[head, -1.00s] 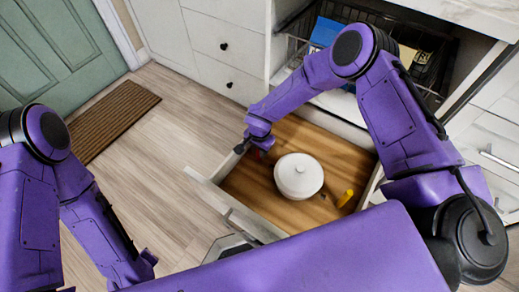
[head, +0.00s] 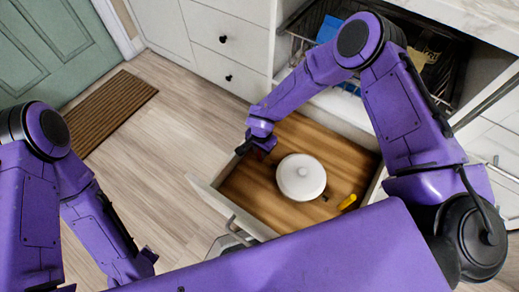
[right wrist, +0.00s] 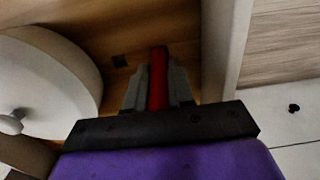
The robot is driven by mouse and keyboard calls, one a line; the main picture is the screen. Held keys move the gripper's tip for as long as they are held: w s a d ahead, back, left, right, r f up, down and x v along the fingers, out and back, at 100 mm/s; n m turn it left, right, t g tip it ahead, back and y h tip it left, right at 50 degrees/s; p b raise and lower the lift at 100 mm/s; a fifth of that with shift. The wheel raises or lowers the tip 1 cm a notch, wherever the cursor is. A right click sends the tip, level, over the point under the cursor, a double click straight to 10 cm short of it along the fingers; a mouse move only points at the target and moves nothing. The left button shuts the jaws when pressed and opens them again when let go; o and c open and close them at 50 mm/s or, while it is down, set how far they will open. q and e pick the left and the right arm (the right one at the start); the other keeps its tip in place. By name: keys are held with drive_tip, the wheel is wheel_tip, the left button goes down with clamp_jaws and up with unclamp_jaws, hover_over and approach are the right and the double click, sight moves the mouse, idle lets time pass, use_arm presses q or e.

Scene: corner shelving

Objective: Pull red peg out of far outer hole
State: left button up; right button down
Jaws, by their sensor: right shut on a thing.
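The red peg (right wrist: 158,78) stands between the two grey fingers of my right gripper (right wrist: 157,88) in the right wrist view. The gripper is shut on it. In the head view my right gripper (head: 243,148) is at the back left of the open drawer (head: 262,200), near its side wall, and the peg is hidden there. A dark square hole (right wrist: 119,61) in the wooden drawer bottom shows left of the peg. I cannot tell whether the peg's lower end is still in a hole. My left arm shows at the left, but its gripper is out of view.
A white lidded pot (head: 301,178) stands in the drawer, close left of the gripper in the wrist view (right wrist: 50,80). A yellow peg (head: 347,202) is right of the pot, beside a dark hole (head: 325,198). A wire basket (head: 440,75) is above the drawer.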

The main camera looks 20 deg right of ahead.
drive_tip(key=shift+s+d+r+p, duration=0.25)
drive_tip(key=shift+s+r+p, duration=0.2)
drive_tip(key=shift+p, duration=0.3)
drive_tip(key=shift+s+d+r+p, duration=0.15)
drive_tip(key=shift+s+r+p, duration=0.05)
drive_tip(key=shift+r+p, duration=0.55)
drive_tip(key=shift+r, duration=0.25)
drive_tip(key=shift+w, duration=0.15)
drive_tip(key=shift+w+a, duration=0.1)
drive_tip(key=shift+a, duration=0.1)
